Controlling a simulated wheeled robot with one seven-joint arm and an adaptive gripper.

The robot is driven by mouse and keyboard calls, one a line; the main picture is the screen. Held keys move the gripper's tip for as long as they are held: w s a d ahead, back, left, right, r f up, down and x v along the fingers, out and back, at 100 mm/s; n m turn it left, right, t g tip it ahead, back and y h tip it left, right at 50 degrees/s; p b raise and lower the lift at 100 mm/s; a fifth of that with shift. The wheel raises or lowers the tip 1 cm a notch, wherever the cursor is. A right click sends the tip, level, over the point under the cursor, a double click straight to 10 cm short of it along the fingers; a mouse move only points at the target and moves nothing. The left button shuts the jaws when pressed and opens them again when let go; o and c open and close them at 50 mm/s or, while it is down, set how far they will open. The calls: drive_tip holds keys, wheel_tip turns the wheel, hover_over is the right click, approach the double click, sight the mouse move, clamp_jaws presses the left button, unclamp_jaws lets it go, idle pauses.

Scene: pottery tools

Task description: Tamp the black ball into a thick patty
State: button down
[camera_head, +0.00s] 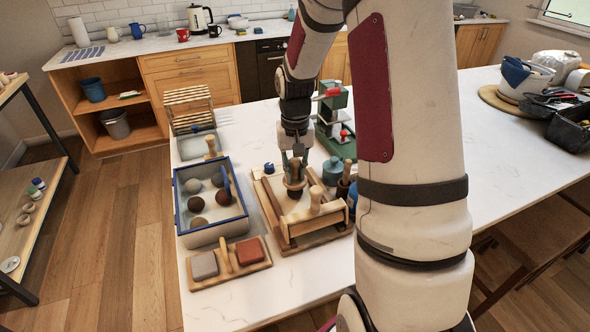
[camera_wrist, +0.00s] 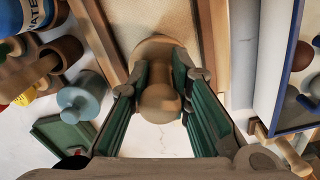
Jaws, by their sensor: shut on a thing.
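My gripper (camera_head: 296,168) is over the wooden board with raised rails (camera_head: 284,236). In the wrist view its green-padded fingers (camera_wrist: 160,95) are shut on the round wooden knob of a tamper (camera_wrist: 159,103). The tamper's wider round base (camera_wrist: 152,44) shows beyond the knob, over the pale board surface. In the head view the tamper (camera_head: 294,190) looks brown and small below the fingers. I cannot make out the black ball under the tamper; anything beneath its base is hidden.
Left of the board, a blue-rimmed bin (camera_head: 211,232) holds several grey and brown balls. A wooden stand with grey and red blocks (camera_head: 228,265) lies in front. A blue-grey knobbed tool (camera_head: 332,170) stands behind.

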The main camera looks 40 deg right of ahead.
drive_tip(key=shift+f, duration=0.7)
drive_tip(key=shift+r, duration=0.1)
drive_tip(key=shift+r, duration=0.85)
drive_tip(key=shift+f, duration=1.05)
idle(0.6)
drive_tip(key=shift+r+p, duration=0.35)
drive_tip(key=shift+r, duration=0.55)
drive_tip(key=shift+f+b, duration=0.3)
drive_tip(key=shift+f, duration=0.8)
drive_tip(key=shift+r, duration=0.1)
drive_tip(key=shift+r+p, duration=0.4)
drive_tip(key=shift+r, duration=0.45)
